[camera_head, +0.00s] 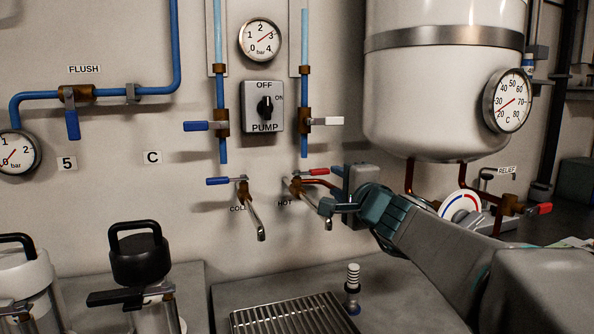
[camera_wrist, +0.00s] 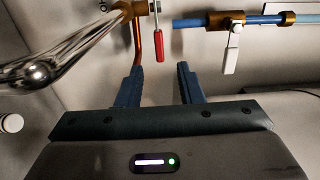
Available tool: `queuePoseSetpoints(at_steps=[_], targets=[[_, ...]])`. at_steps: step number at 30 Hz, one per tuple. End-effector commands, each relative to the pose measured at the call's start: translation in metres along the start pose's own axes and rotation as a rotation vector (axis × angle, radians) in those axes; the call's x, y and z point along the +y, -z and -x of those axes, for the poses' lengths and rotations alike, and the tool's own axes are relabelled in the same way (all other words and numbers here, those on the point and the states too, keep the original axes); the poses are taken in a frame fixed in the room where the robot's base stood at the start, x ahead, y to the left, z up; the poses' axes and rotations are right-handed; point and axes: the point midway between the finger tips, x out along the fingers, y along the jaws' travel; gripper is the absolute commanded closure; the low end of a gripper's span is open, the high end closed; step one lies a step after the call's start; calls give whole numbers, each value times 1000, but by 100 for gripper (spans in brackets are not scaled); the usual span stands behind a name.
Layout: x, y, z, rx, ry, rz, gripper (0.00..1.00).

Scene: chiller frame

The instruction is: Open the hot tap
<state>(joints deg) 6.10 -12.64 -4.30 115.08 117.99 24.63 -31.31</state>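The hot tap (camera_head: 297,186) sticks out of the wall above the label HOT, with a chrome spout angled down to the right. Its red lever (camera_head: 313,172) points right, towards my gripper (camera_head: 331,189). In the wrist view the red lever (camera_wrist: 160,42) hangs from the tap's brass body (camera_wrist: 135,10), just beyond the fingertips and in line with the space between them. My gripper (camera_wrist: 160,78) is open and empty, its two dark fingers apart. No contact with the lever shows.
The cold tap (camera_head: 243,190) with a blue lever is to the left. A white-levered valve (camera_head: 308,121) is above, and the white tank (camera_head: 440,100) is to the right.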

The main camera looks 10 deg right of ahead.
Motion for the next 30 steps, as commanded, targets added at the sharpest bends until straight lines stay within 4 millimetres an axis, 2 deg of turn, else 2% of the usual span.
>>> queuePoseSetpoints(at_steps=[9, 18, 24, 30], targets=[[2, 0, -57, -1, -3, 0, 66], [0, 1, -101, 0, -2, -1, 66], [1, 0, -114, 0, -1, 0, 66], [1, 0, -116, 0, -1, 0, 66]])
